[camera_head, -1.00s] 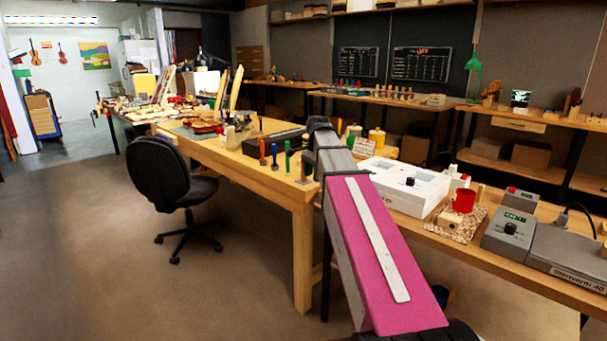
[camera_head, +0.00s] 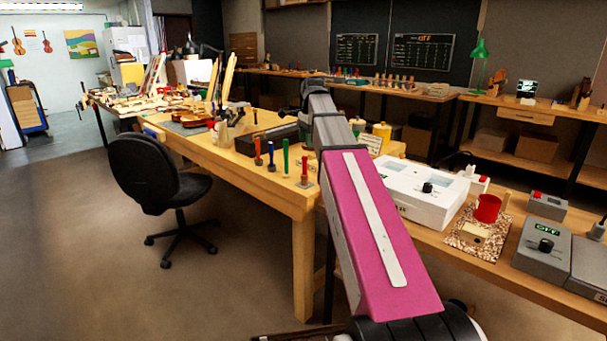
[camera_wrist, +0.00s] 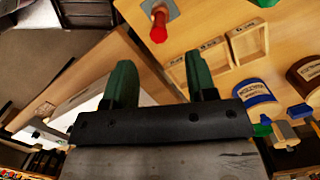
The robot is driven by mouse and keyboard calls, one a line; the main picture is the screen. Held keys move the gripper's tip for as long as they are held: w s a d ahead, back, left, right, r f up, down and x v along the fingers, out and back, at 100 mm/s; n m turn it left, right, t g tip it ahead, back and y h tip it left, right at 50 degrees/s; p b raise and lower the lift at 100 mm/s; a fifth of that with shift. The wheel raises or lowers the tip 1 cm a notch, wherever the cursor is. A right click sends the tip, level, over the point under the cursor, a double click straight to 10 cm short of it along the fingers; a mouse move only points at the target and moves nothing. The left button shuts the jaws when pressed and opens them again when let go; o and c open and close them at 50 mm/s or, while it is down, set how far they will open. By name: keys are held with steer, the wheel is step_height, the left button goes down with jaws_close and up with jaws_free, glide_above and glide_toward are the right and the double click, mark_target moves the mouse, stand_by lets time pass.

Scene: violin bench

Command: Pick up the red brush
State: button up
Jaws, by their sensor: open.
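A red upright tool (camera_head: 304,164), which looks like the red brush, stands on a small grey base near the front edge of the wooden bench in the head view. In the wrist view, the red tool (camera_wrist: 159,24) shows at the top, just beyond my gripper. My gripper (camera_wrist: 161,72) has two green fingers, spread apart with nothing between them. The red tool is ahead of the fingertips, not between them. In the head view my arm reaches over the bench and hides my gripper.
Blue (camera_head: 271,156) and green (camera_head: 286,155) upright tools stand left of the red one, with another orange-red tool (camera_head: 257,150). A white box (camera_head: 425,192) and a red cup (camera_head: 487,208) are to the right. A black chair (camera_head: 160,185) stands before the bench.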

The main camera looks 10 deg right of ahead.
mark_target(303, 175)
steer(key=f, duration=0.3)
steer(key=a+f, duration=0.1)
steer(key=f, duration=0.6)
steer(key=shift+s+a, duration=0.15)
steer(key=shift+s, duration=0.05)
jaws_close()
